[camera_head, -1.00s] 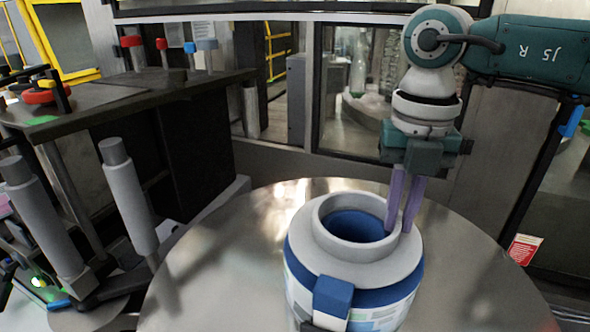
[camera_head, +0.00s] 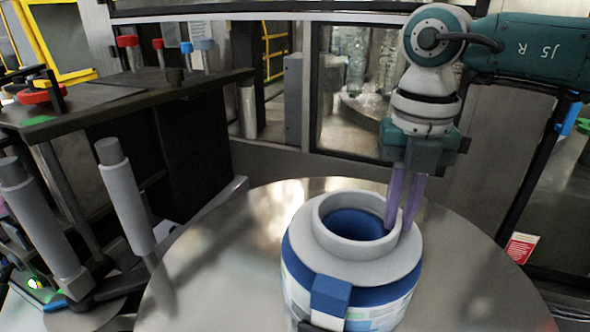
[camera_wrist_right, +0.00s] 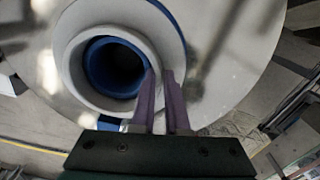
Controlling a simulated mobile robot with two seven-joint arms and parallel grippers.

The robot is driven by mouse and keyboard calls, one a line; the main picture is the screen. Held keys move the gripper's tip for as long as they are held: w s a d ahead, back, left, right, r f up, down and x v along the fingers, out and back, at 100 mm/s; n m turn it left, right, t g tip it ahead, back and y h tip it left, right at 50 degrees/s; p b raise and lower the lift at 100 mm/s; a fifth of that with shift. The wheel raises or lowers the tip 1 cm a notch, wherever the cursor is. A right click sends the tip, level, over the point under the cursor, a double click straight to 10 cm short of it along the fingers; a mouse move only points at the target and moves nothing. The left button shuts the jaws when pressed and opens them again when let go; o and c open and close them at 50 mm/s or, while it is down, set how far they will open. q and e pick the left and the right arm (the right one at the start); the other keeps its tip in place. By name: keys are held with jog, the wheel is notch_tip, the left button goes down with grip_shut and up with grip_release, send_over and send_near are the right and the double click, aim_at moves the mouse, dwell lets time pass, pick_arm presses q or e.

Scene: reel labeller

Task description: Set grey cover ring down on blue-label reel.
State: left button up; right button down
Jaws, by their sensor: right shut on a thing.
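The grey cover ring (camera_head: 398,264) has a wide flange and a raised collar. It sits on top of the blue-label reel (camera_head: 296,284), whose blue core shows through the ring's opening. In the head view the ring looks level and touching the reel, with a blue rim showing around it. My right gripper (camera_head: 402,228) points down and is shut on the ring's collar at its right side, one finger inside and one outside. The right wrist view also shows the grey ring (camera_wrist_right: 66,62) and the purple fingers (camera_wrist_right: 160,82). My left gripper cannot be made out.
The reel stands on a round metal table (camera_head: 215,265) with bare room to its left and right. A blue block (camera_head: 331,296) is at the reel's front. Grey rollers (camera_head: 125,195) and a dark machine table (camera_head: 130,90) with red and blue knobs stand at the left.

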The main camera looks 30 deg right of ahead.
jog(key=shift+f, duration=0.15)
jog(key=shift+f+b, duration=0.15)
jog(key=shift+b, duration=0.15)
jog(key=shift+w+a+r, duration=0.15)
jog(key=shift+r, duration=0.15)
jog(key=shift+f, duration=0.1)
dwell(0.4)
jog(key=shift+f, duration=0.3)
jog(key=shift+r, duration=0.15)
jog(key=shift+r, duration=0.1)
